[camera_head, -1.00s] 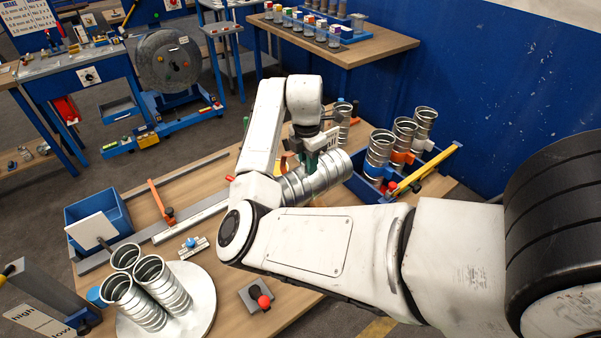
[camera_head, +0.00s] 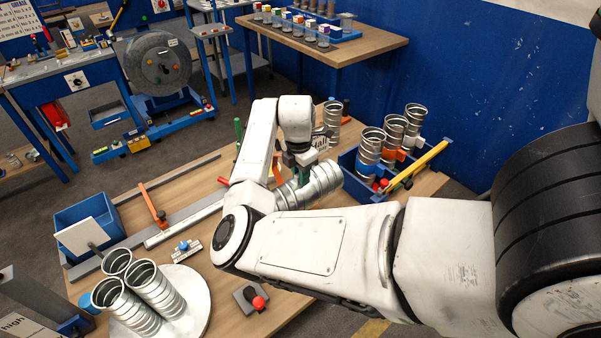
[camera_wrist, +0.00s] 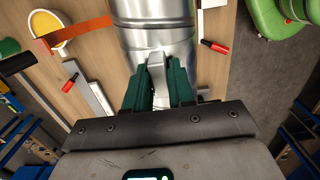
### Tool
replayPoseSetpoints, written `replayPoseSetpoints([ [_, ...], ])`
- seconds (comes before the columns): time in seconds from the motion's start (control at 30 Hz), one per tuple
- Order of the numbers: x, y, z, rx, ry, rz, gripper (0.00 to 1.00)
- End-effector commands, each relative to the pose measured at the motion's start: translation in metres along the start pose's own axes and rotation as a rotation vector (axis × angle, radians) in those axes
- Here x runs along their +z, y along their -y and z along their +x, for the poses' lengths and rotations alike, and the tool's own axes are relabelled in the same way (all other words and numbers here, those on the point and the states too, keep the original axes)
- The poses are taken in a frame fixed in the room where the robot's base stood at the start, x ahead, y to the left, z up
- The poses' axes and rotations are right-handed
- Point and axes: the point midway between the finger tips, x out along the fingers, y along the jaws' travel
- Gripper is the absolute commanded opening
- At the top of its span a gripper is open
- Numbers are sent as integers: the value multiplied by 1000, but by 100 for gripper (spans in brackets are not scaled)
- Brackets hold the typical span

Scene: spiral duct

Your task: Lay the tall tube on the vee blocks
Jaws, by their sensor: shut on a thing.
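A ribbed silver metal tube (camera_head: 322,183) lies roughly sideways over the workbench in the head view, partly covered by my arm. My gripper (camera_head: 301,166) is shut on it from above. In the wrist view, the tube (camera_wrist: 157,42) runs up from the green-padded fingers of my gripper (camera_wrist: 160,88), at the top centre. I cannot tell whether the tube's underside touches anything. The vee blocks cannot be made out; the tube and my arm hide the bench there.
Several upright tubes (camera_head: 369,146) stand in a blue crate (camera_head: 351,180) close right of the held tube. Three more tubes (camera_head: 155,283) stand on a round pale plate (camera_head: 199,308). A red-knobbed block (camera_head: 249,296) sits in front. A long metal rail (camera_head: 185,222) lies on the left.

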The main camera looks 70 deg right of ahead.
Motion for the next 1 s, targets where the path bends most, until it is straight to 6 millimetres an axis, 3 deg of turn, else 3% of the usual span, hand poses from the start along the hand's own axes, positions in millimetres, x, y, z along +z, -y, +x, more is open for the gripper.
replayPoseSetpoints([
  [0.07,2,1,-4,-4,1,-1,0],
  [0.6,-1,0,46,-2,0,0,0],
  [1.0,-2,0,57,-1,0,1,0],
])
